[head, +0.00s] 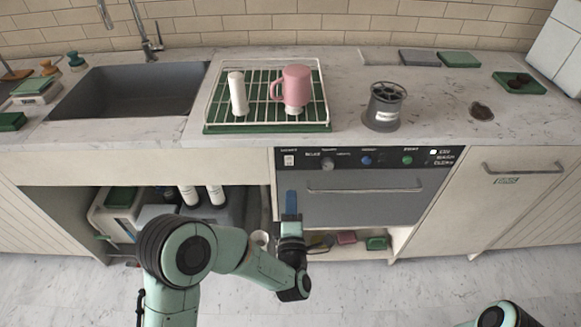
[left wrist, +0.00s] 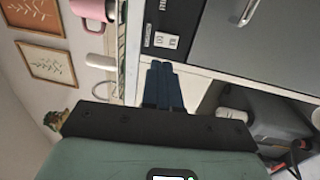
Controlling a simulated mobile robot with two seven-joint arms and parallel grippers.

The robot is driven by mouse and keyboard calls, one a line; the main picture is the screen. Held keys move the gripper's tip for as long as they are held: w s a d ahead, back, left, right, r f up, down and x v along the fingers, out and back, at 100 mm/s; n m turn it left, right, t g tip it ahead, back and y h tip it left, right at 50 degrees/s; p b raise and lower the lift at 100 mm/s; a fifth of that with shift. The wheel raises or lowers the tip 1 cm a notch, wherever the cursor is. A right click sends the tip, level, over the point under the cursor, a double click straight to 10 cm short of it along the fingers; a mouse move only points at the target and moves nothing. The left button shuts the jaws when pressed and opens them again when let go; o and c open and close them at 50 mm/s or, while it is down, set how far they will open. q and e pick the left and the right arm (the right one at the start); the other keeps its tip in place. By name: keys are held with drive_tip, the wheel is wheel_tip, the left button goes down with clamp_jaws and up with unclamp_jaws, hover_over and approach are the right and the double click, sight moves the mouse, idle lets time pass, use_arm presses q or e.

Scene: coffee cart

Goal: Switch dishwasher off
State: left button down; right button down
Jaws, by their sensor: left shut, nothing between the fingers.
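The dishwasher (head: 365,209) is built under the counter, with a grey door, a long bar handle and a black control panel (head: 440,158). A small white switch (head: 289,160) sits at the panel's left end, left of several knobs. The left wrist view shows the switch (left wrist: 166,40) close to my fingertips. My left gripper (head: 291,194) has blue fingers, shut and empty, pointing at the panel's left end just below the switch. In the left wrist view the fingers (left wrist: 161,64) are together. I cannot tell whether they touch anything. My right gripper is out of view.
An open shelf with bottles (head: 216,194) lies left of the dishwasher.

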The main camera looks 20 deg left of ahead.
sight(290, 158)
use_arm(q)
drive_tip(key=x, duration=1)
drive_tip(key=shift+w, duration=0.35)
drive_tip(key=shift+w+a+b, duration=0.1)
drive_tip(key=shift+w+b, duration=0.05)
drive_tip(key=shift+b, duration=0.2)
drive_tip(key=shift+r, duration=0.1)
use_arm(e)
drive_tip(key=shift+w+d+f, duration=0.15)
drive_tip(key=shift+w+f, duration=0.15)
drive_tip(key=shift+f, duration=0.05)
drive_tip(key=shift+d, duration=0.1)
